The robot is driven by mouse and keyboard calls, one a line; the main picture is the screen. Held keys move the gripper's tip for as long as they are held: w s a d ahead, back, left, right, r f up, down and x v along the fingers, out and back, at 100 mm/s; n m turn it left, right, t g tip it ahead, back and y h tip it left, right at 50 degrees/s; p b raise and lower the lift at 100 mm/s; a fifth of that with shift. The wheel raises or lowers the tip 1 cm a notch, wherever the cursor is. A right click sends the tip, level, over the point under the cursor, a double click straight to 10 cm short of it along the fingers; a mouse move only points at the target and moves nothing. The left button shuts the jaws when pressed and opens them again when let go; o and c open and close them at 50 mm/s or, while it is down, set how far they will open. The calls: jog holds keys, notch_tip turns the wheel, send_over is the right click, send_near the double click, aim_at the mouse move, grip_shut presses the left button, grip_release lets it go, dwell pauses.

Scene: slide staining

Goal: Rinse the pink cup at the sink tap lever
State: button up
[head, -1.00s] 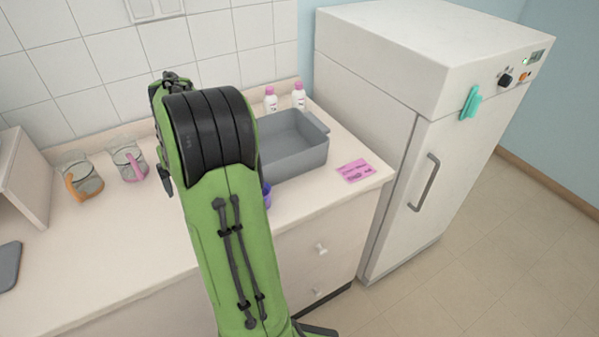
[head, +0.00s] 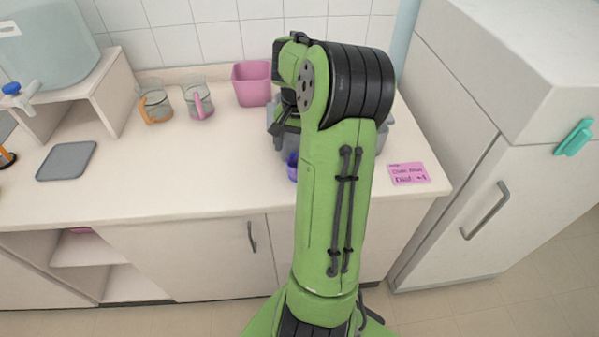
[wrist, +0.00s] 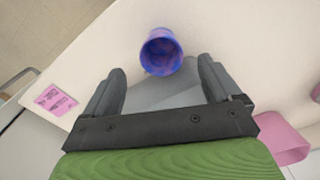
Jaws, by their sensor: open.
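A clear cup with a pink handle (head: 198,98) stands at the back left of the counter in the head view, beside a similar cup with an orange handle (head: 155,102). At the far left, a large translucent water container has a white tap with a blue lever (head: 12,88). My gripper (wrist: 161,76) is open and empty in the wrist view. A blue-purple cup (wrist: 160,52) is just beyond the gap between its fingers; it also shows beside my arm in the head view (head: 292,167).
A grey basin (head: 381,147) is partly hidden behind my arm. A pink bin (head: 252,83) stands by the wall. A pink note (head: 409,174) lies near the counter's right end, beside a white fridge (head: 475,170). A grey mat (head: 66,161) lies left; the front-middle counter is clear.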

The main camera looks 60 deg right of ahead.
aim_at(297, 160)
notch_tip(297, 160, down, 6)
jog(key=shift+w+f+b, duration=0.1)
jog(key=shift+b, duration=0.65)
jog(key=c, duration=1.2)
jog(key=shift+r, duration=0.25)
notch_tip(297, 160, up, 18)
jog(key=p, duration=0.5)
jog(key=shift+p, duration=0.3)
jog(key=shift+f, duration=0.15)
